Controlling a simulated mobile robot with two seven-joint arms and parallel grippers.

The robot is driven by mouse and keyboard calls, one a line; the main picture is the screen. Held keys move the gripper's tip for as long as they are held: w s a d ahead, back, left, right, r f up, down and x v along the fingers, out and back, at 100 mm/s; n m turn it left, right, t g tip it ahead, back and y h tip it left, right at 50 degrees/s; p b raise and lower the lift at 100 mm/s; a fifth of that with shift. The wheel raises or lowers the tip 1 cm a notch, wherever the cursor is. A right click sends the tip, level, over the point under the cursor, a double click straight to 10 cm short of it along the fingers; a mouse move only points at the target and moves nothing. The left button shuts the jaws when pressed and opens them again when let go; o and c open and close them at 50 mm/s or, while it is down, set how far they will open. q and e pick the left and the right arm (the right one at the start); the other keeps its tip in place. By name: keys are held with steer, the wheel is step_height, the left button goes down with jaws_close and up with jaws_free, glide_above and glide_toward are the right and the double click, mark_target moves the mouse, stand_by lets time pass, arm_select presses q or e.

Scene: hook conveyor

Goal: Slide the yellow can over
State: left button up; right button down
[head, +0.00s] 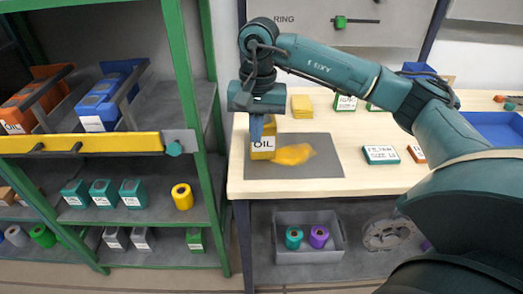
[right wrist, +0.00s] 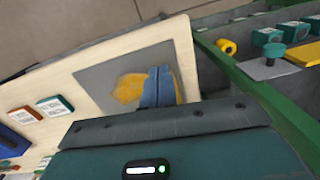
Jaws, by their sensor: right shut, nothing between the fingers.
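The yellow can (head: 263,150) with an OIL label stands on the left part of the grey mat (head: 322,170) on the table. A yellow patch (head: 294,154), like a spill, lies on the mat just right of it and also shows in the right wrist view (right wrist: 130,88). My right gripper (head: 256,135) points down at the can, its blue fingers shut and empty, overlapping the can's upper left part. I cannot tell whether they touch it. In the right wrist view the shut fingers (right wrist: 158,72) are over the mat, and the can is not clearly visible. My left gripper is out of view.
A green shelf rack (head: 190,90) with a yellow bar (head: 80,143) stands close left of the table. A grey bin (head: 308,250) sits below. The mat's front right is clear.

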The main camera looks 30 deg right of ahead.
mark_target(262, 136)
steer(key=shift+h, duration=0.3)
steer(key=f, duration=0.2)
steer(key=d+f, duration=0.1)
steer(key=f, duration=0.2)
steer(key=f+p, duration=0.1)
steer(key=f, duration=0.2)
steer(key=shift+w+d+f, duration=0.1)
steer(key=shift+d+f, duration=0.15)
steer(key=shift+w+d+f+p, duration=0.2)
steer(key=shift+w+d, duration=0.2)
steer(key=shift+w, duration=0.25)
steer(key=shift+w+d+f+p, duration=0.2)
steer(key=shift+w+d, duration=0.2)
steer(key=shift+w, duration=0.2)
steer(key=shift+w+d, duration=0.35)
steer(key=shift+w, duration=0.1)
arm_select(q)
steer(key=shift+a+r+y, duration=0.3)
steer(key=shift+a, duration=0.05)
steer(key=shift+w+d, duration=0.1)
